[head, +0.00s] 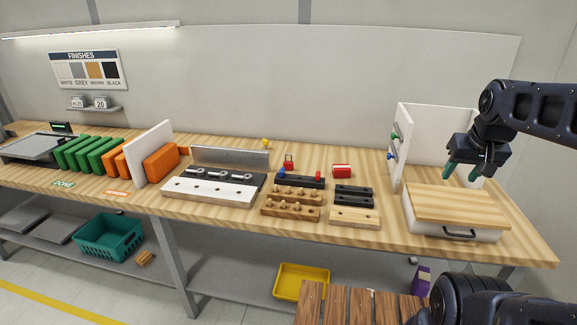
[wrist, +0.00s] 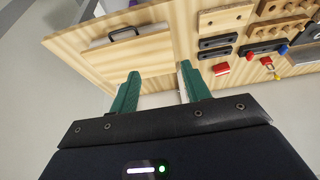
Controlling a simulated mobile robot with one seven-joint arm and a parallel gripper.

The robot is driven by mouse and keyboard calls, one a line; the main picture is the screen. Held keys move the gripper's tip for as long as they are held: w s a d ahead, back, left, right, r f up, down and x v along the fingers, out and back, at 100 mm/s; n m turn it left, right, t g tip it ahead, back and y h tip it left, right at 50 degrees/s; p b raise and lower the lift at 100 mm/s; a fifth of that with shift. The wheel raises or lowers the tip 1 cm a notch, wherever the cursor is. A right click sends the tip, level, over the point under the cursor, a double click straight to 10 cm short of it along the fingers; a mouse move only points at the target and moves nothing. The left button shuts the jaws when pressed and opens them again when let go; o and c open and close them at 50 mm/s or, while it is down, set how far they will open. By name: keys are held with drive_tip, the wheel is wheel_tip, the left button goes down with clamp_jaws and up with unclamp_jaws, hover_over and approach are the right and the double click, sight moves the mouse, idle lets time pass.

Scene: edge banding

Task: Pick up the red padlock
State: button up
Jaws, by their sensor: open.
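A small red thing that looks like the padlock (wrist: 267,62) also shows at the right of the wrist view. My gripper (head: 466,172) is open and empty, with green fingers, above the wooden-topped drawer box at the bench's right end. In the wrist view my gripper (wrist: 157,85) has its fingers well apart, with nothing between them. It is far to the right of the padlock.
Dark and wooden blocks (head: 290,197) sit in front. A metal fixture (head: 230,159) stands to the left. A white panel (head: 400,140) and the drawer box (head: 455,210) are on the right. Bare bench lies between cylinder and panel.

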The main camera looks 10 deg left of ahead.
drive_tip(key=w+a+f+m+g+y, duration=0.2)
drive_tip(key=w+a+m+y, duration=0.2)
drive_tip(key=w+a, duration=0.8)
drive_tip(key=w+a+f+m+g+y, duration=0.2)
drive_tip(key=w+a+m+y, duration=0.1)
drive_tip(key=w+a, duration=0.9)
drive_tip(key=w+a+f+m+g+y, duration=0.1)
drive_tip(key=w+a+f+m+y, duration=0.35)
drive_tip(key=w+a+f, duration=0.6)
drive_tip(key=m+y, duration=0.2)
drive_tip(key=m, duration=0.5)
approach(291, 161)
drive_tip(key=shift+s+a+f+t, duration=0.15)
drive_tip(key=shift+a+f, duration=0.1)
drive_tip(key=shift+a, duration=0.25)
drive_tip(key=shift+s+a+f+t, duration=0.15)
drive_tip(key=shift+a+f, duration=0.1)
drive_tip(key=shift+a, duration=0.25)
drive_tip(key=shift+w+a+f, duration=0.15)
drive_tip(key=shift+a+f, duration=0.1)
drive_tip(key=shift+a, duration=0.15)
drive_tip(key=x, duration=1)
drive_tip(key=shift+w+a+f, duration=0.1)
drive_tip(key=shift+w, duration=0.1)
clamp_jaws()
